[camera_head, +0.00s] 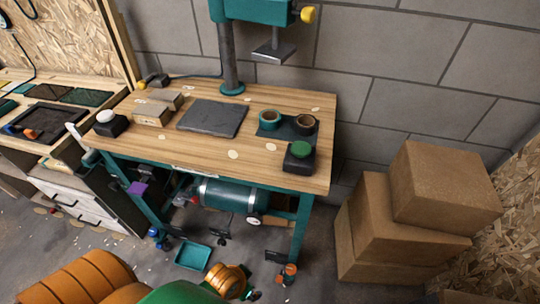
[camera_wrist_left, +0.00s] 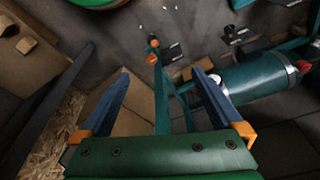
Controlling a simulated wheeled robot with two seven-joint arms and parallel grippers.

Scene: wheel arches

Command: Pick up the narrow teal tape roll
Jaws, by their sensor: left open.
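The teal tape roll (camera_head: 268,125) lies flat on a dark mat (camera_head: 285,136) on the right half of the wooden workbench (camera_head: 230,150) in the head view. A darker roll with a brown core (camera_head: 305,125) sits just right of it on the same mat. I cannot tell how narrow either roll is. My left gripper (camera_wrist_left: 161,72) shows in the left wrist view with its two blue fingers wide apart and nothing between them. It is away from the tape roll, over the floor area near the bench's frame. My right gripper is not seen.
A dark box with a green button (camera_head: 300,154) stands in front of the rolls. Cardboard boxes (camera_head: 405,225) are stacked right of the bench. A teal tank (camera_head: 228,194) hangs below the benchtop.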

